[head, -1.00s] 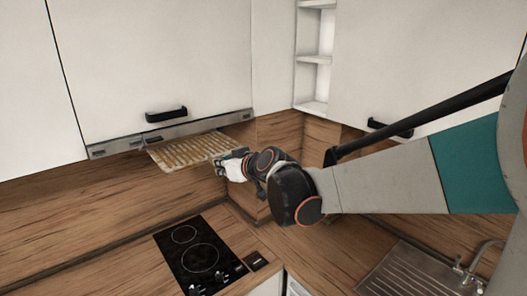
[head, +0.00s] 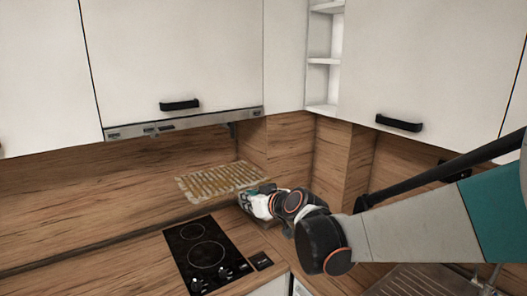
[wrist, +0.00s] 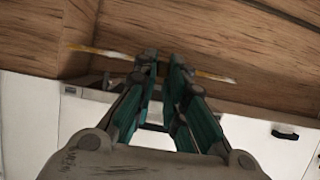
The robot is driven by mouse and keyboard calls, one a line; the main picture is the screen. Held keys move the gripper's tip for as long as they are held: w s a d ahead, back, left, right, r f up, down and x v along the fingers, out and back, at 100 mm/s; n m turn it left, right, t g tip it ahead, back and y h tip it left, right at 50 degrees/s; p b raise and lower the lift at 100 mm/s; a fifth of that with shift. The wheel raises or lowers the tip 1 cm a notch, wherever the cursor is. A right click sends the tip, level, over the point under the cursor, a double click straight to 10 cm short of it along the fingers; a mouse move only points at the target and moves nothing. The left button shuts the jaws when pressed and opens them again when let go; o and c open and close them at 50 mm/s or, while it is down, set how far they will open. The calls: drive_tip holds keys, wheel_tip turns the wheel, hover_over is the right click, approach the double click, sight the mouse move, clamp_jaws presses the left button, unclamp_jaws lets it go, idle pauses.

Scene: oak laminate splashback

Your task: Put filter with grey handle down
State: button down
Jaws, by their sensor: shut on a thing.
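The filter (head: 215,181) is a flat, thin panel with a yellowish, stained grille. It hangs in the air below the range hood and above the counter, in front of the wood splashback. My gripper (head: 246,195) is shut on its right edge in the head view. In the wrist view the filter (wrist: 100,51) shows almost edge-on as a thin yellowish strip, passing behind the fingertips of my gripper (wrist: 163,65). The grey handle cannot be made out; the fingers cover that part.
The range hood (head: 190,122) runs under the white wall cupboard. A black hob (head: 205,256) is set in the wooden counter (head: 120,276) below the filter. Bare counter lies left of the hob. A steel sink (head: 420,283) is at the lower right.

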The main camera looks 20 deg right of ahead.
drive_tip(key=s+d+f+b, duration=0.2)
drive_tip(key=f+b, duration=0.9)
drive_tip(key=f, duration=0.5)
drive_tip(key=s+d+f+b, duration=0.2)
drive_tip(key=f+b, duration=0.9)
drive_tip(key=f, duration=0.5)
drive_tip(key=shift+a, duration=0.1)
